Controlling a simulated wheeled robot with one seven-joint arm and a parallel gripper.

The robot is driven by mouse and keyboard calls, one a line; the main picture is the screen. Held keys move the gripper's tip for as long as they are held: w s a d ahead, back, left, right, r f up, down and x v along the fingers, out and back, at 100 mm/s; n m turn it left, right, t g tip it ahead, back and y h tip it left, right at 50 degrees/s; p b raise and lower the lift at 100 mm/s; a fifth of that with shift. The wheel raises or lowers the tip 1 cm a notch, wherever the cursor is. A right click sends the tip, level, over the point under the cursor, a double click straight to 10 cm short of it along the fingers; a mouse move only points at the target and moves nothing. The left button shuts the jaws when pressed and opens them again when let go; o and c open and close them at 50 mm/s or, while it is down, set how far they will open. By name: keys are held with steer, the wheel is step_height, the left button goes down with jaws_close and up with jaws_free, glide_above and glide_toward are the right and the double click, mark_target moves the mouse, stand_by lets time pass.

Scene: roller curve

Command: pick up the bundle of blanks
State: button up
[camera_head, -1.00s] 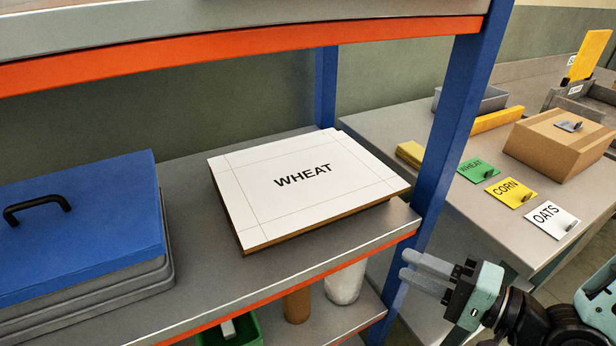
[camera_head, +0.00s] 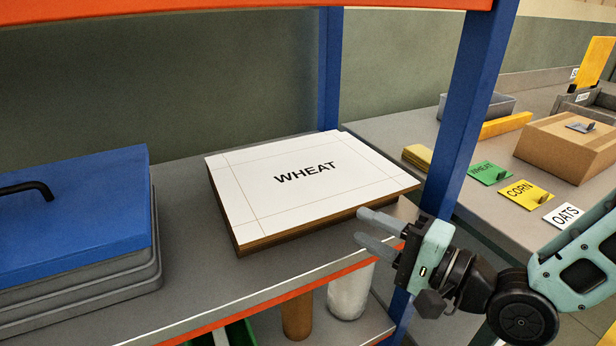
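The bundle of blanks (camera_head: 300,178) is a flat stack of sheets, white on top and brown at the edges. Its top sheet is marked WHEAT, with thin lines near its border. It lies on the grey shelf (camera_head: 215,290) between the blue posts. My gripper (camera_head: 368,230) is at the near right corner of the bundle, in front of the shelf's edge. Its two grey fingers point left and are spread apart, with nothing seen between them. The upper fingertip overlaps the bundle's corner in the picture; I cannot tell if they touch.
A blue-lidded grey bin (camera_head: 75,215) stands left on the shelf. A blue post (camera_head: 468,120) rises just right of the bundle, close to my gripper. A table at right holds a cardboard box (camera_head: 570,150) and WHEAT, CORN and OATS cards. An orange beam (camera_head: 200,20) crosses above.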

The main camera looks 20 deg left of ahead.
mark_target(341, 214)
steer(key=p+x, duration=0.1)
steer(key=x, duration=0.6)
steer(key=shift+a+r, duration=0.1)
steer(key=shift+r, duration=0.05)
steer(key=shift+c, duration=0.3)
jaws_close()
